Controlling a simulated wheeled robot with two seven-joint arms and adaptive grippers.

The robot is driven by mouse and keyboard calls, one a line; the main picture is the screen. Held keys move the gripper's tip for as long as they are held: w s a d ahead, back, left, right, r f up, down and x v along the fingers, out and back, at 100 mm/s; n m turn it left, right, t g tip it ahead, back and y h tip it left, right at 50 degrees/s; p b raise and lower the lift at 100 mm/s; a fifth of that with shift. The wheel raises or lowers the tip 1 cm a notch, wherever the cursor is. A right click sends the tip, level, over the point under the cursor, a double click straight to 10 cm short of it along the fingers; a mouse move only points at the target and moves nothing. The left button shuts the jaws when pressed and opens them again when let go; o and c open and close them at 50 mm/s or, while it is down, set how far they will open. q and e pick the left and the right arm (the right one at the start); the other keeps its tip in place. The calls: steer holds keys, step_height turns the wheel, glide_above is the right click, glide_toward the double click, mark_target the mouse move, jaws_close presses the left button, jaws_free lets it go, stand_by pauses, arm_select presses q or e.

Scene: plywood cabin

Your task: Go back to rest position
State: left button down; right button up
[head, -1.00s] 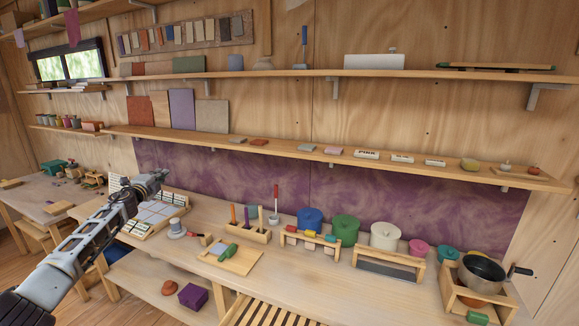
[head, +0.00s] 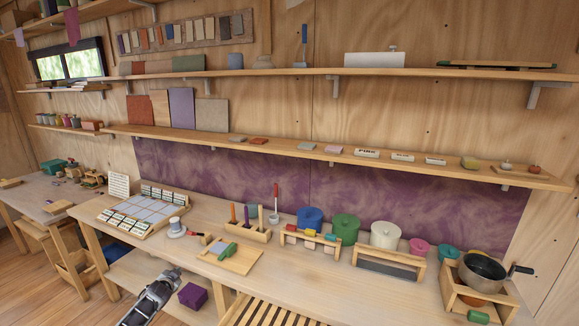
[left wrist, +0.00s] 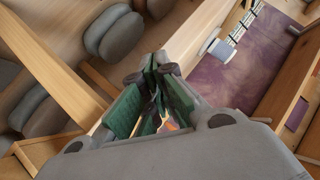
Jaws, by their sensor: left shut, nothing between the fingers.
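My left gripper (head: 171,276) is low in the head view, in front of the workbench (head: 215,235) and left of a purple box (head: 193,295). It is shut and empty. In the left wrist view its green-padded fingers (left wrist: 155,62) meet at their tips with nothing between them. My right gripper shows in neither view.
The workbench carries a tray of tiles (head: 148,212), a board with a green tool (head: 228,257), several lidded pots and a dark pan (head: 482,268). Shelves (head: 330,152) run along the wall above. A lower shelf (head: 140,275) lies below the bench top.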

arm_select(q)
steer(key=s+d+f+n+g+h, duration=0.15)
steer(key=s+d+f, duration=0.25)
steer(key=s+f, duration=0.65)
steer(key=s+d+f+g, duration=0.2)
steer(key=s+d+f, duration=0.2)
steer(key=s+f, duration=0.7)
steer(key=s+d+f+n+g+h, duration=0.15)
steer(key=s+d+f, duration=0.25)
steer(key=s+f, duration=0.7)
steer(key=s+d+f+g, duration=0.2)
steer(key=s+d+f, duration=0.1)
steer(key=s, duration=1.1)
steer(key=s+d+f+g, duration=0.2)
steer(key=s+f, duration=0.4)
steer(key=s, duration=0.8)
steer(key=s+d+f+g+b, duration=0.1)
steer(key=s+d+f, duration=0.3)
steer(key=s, duration=1)
steer(key=shift+d+f+n+g, duration=0.2)
steer(key=shift+f+n+g, duration=0.1)
steer(key=shift+f+g, duration=0.3)
steer(key=shift+w+f, duration=0.1)
